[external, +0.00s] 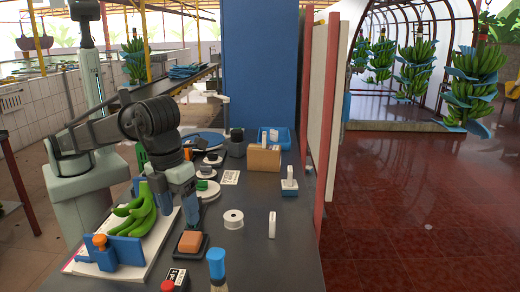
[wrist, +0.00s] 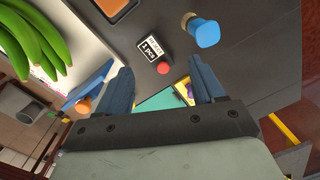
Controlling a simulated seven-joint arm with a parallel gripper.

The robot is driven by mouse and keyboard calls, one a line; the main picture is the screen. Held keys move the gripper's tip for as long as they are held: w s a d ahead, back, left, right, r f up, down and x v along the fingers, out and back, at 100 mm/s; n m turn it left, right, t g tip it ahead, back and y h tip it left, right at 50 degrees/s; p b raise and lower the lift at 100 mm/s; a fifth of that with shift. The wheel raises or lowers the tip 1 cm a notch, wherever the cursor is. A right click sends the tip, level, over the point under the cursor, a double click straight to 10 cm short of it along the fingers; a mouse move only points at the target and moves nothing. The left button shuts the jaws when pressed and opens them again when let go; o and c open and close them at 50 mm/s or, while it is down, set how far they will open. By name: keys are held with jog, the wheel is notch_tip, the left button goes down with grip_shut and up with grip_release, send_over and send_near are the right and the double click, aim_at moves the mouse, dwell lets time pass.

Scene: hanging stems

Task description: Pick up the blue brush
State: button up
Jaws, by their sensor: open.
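A blue, upright, cylinder-like object (external: 217,262) with a paler lower part stands at the table's near edge; it looks like the blue brush, though its lower part is cut off. In the wrist view the blue object (wrist: 208,34) is at the upper right, beyond the right fingertip. My gripper (external: 190,215) is above the table, beside the bananas and behind the orange block, to the left of and farther back than the blue object. In the wrist view my gripper (wrist: 162,78) has its blue fingers wide apart with nothing held between them.
Green bananas (external: 136,212) lie on a white board at left, near a blue-and-orange tool (external: 112,250). An orange block in a dark tray (external: 190,242), a labelled box with a red button (external: 174,280), a white roll (external: 233,219) and a blue-white item (external: 289,183) stand on the dark table.

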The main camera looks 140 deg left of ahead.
aim_at(219, 264)
jog(key=w+a+f+n, duration=0.1)
jog(key=w+f+n, duration=0.1)
jog(key=n, duration=0.4)
jog(key=w+a+f+n+t, duration=0.1)
jog(key=w+f+n, duration=0.1)
jog(key=n, duration=0.5)
jog(key=w+a+f+n+t+y, duration=0.1)
jog(key=w+f+n, duration=0.1)
jog(key=n, duration=0.5)
jog(key=shift+x, duration=0.85)
jog(key=shift+w+x, duration=0.15)
jog(key=shift+x, duration=1.2)
jog(key=shift+w+x, duration=0.1)
jog(key=shift+x, duration=1.2)
jog(key=shift+c, duration=0.3)
jog(key=shift+r, duration=0.1)
jog(key=c, duration=1)
jog(key=shift+r, duration=0.1)
